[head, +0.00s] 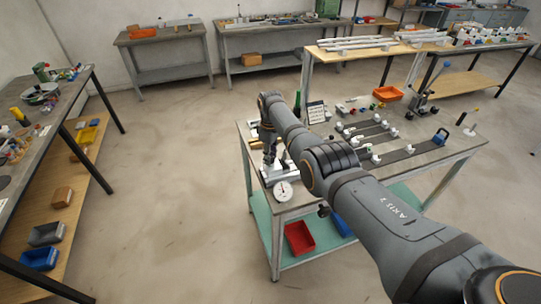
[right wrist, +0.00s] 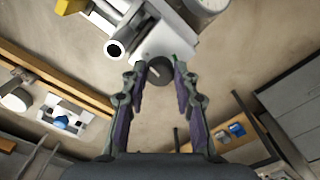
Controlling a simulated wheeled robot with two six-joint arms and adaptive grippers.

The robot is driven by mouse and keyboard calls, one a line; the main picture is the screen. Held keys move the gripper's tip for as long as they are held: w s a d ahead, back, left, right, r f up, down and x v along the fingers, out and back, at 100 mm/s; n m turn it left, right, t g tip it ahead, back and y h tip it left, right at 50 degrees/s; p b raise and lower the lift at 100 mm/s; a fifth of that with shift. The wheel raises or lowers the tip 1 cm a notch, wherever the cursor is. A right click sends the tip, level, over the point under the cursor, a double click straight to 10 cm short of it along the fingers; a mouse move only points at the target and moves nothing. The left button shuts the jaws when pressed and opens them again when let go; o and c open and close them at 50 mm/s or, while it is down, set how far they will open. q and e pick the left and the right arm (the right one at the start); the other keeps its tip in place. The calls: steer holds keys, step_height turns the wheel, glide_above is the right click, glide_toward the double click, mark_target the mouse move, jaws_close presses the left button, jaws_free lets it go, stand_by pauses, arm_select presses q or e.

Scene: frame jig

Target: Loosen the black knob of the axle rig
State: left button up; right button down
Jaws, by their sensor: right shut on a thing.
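The axle rig (head: 272,179) is a pale metal fixture at the left front corner of the grey worktable. A round white dial (head: 283,191) sits at its front. In the right wrist view the rig's pale block (right wrist: 172,38) fills the top, with a dark-ringed tube end at its left. The black knob (right wrist: 159,72) is a small dark round piece below the block. My right gripper (right wrist: 161,70) has its fingertips on both sides of the knob and is shut on it. In the head view my right arm largely hides the gripper and the knob. My left gripper is not in view.
The worktable (head: 300,207) also carries dark rails with white blocks (head: 410,152), a small dark sign (head: 316,112) and an orange bin (head: 388,94) stands behind. A red bin (head: 299,238) sits on the lower shelf. The floor to the left is clear.

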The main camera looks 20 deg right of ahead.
steer(key=c, duration=1)
jaws_free()
steer(key=shift+r, duration=0.1)
step_height(320, 180, up, 12)
steer(key=shift+f, duration=0.1)
